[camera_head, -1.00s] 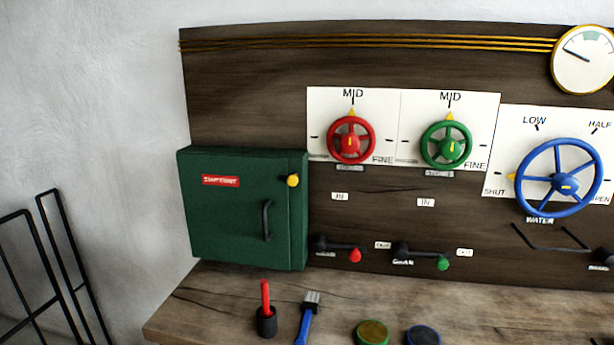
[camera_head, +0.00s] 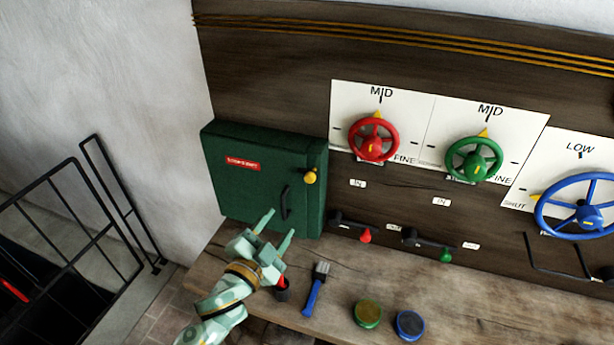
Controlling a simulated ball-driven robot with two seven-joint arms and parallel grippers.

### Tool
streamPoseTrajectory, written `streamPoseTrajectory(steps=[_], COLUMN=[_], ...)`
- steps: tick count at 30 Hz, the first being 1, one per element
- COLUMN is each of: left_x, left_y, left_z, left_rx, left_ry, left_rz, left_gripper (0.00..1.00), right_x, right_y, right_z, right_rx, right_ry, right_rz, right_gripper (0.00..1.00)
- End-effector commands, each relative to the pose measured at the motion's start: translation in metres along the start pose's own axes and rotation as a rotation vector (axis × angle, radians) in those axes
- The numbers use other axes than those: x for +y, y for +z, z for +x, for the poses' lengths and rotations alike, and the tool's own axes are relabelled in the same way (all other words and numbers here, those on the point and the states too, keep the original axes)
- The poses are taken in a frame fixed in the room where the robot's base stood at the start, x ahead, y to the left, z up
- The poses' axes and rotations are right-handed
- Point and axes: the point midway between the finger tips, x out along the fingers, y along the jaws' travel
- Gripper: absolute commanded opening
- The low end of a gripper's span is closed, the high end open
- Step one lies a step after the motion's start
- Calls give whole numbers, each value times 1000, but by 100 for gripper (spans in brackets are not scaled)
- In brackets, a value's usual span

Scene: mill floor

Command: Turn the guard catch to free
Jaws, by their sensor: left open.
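A dark green guard box (camera_head: 235,185) with a red label is fixed to the left of the dark board. Its door looks shut. A yellow knob (camera_head: 310,176), which looks like the guard catch, sits at the upper right of the box front. A black handle (camera_head: 285,203) stands below it. My left gripper (camera_head: 277,226) is open and empty, in front of the lower part of the box. In the picture it is below the handle and the yellow knob, apart from the knob. My right gripper is out of view.
Red (camera_head: 374,139), green (camera_head: 474,159) and blue (camera_head: 585,212) wheels are right. A black railing (camera_head: 85,235) is left.

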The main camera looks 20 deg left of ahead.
Motion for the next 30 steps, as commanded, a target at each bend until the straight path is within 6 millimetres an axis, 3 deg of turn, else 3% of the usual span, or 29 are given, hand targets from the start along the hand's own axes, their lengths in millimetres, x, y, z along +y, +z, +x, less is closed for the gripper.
streamPoseTrajectory(steps=[5, 18, 24, 30], left_x=[-3, -1, 0, -1], left_y=[-4, -2, -2, -2], left_z=[26, 132, 156, 161], left_rx=[7, 4, 3, 3], left_ry=[-5, -3, -2, -2], left_rz=[4, 0, -1, 0], left_gripper=[46, 46, 46, 46], right_x=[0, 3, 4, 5], right_y=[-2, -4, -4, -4], right_z=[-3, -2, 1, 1], right_rx=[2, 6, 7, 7], right_ry=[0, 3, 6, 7], right_rz=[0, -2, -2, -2], right_gripper=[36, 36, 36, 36])
